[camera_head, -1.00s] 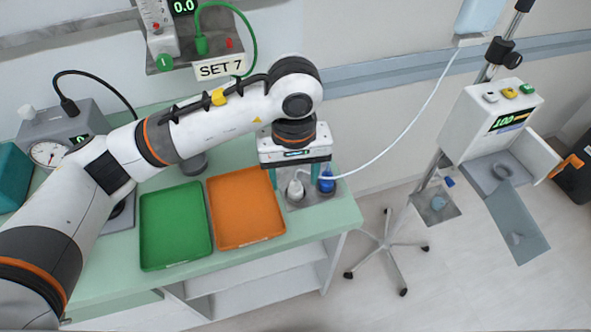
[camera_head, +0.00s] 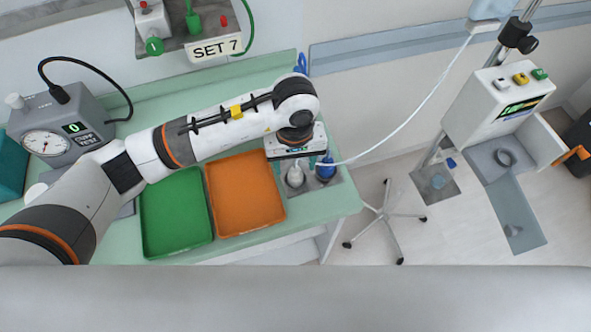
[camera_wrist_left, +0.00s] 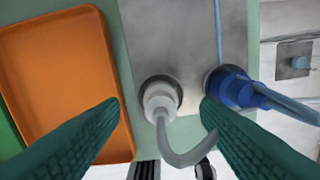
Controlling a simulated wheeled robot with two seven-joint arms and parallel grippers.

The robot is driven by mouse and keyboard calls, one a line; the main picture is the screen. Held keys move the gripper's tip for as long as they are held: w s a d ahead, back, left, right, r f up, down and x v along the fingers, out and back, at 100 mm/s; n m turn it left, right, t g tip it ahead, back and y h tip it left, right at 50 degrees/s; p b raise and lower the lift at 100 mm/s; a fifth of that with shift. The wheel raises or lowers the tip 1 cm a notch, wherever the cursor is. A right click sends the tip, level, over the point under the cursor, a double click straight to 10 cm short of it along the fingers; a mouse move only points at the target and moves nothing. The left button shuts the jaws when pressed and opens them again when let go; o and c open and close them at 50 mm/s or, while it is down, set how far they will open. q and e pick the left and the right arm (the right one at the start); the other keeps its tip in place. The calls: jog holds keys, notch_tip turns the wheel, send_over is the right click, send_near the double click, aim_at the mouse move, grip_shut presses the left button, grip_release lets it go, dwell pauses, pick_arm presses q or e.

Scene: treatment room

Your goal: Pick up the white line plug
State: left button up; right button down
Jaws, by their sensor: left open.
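The white line plug (camera_head: 295,178) stands in a grey metal holder (camera_wrist_left: 182,38) at the right end of the bench. It also shows in the left wrist view (camera_wrist_left: 160,97), with a pale tube curving from it toward the camera. My left gripper (camera_head: 295,164) is above it, pointing down, open and empty. In the left wrist view the two teal fingers (camera_wrist_left: 161,104) lie left and right of the white plug; I cannot tell their exact height over it. My right gripper is not in view.
A blue plug (camera_wrist_left: 235,90) stands close right of the white plug, near the right finger. An orange tray (camera_head: 245,195) and a green tray (camera_head: 176,215) lie to the left. A white tube (camera_head: 425,103) runs up to the right. A pump stand (camera_head: 500,105) is farther right.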

aim_at(295, 168)
pick_arm(q)
jog(key=shift+s+f+p, duration=0.25)
jog(key=shift+f+p, duration=0.2)
jog(key=shift+f, duration=0.75)
jog(key=shift+w+f, duration=0.15)
jog(key=shift+f, duration=0.4)
jog(key=c, duration=1.1)
